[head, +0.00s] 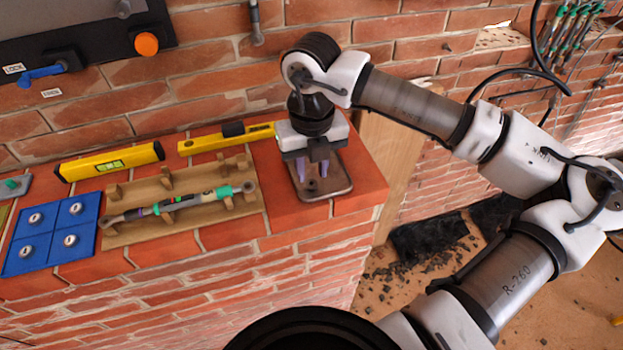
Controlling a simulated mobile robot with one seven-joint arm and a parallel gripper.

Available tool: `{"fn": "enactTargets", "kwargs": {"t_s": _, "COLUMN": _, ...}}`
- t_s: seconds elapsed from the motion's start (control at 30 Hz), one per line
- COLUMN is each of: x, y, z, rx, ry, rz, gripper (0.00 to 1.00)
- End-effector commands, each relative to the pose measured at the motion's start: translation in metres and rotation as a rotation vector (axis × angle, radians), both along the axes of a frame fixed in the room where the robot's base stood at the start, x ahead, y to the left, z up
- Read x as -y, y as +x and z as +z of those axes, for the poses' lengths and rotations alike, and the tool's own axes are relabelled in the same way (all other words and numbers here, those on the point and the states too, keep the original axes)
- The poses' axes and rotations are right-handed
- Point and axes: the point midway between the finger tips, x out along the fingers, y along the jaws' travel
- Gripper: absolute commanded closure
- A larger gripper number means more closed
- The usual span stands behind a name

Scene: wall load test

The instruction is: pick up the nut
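My gripper (312,169) points down over a brown tray (337,187) at the right end of the brick ledge. Its two purple fingers are apart, with a gap between them. A small dark round thing, which looks like the nut (311,184), lies on the tray below and between the fingertips. It is too small to make out its shape. I cannot tell whether the fingers touch it or how high they are above the tray.
A wooden rack (240,207) holding a torque wrench (178,203) stands left of the tray. Two yellow levels (112,162) (205,144) lie behind it. A blue board (50,238) with several pale round pieces is at far left. A brick wall (215,72) rises behind the ledge.

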Motion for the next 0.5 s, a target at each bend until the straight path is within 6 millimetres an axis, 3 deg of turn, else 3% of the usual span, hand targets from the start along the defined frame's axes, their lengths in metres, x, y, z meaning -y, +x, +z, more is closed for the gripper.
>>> {"fn": "enactTargets", "kwargs": {"t_s": 0.2, "x": 0.000, "y": -0.001, "z": -0.024, "rx": -0.001, "ry": 0.002, "rz": 0.000, "gripper": 0.73}}
{"fn": "enactTargets", "kwargs": {"t_s": 0.43, "x": 0.000, "y": -0.001, "z": -0.027, "rx": 0.001, "ry": 0.001, "rz": 0.000, "gripper": 0.73}}
{"fn": "enactTargets", "kwargs": {"t_s": 0.5, "x": 0.000, "y": -0.001, "z": -0.027, "rx": 0.001, "ry": 0.001, "rz": 0.000, "gripper": 0.79}}
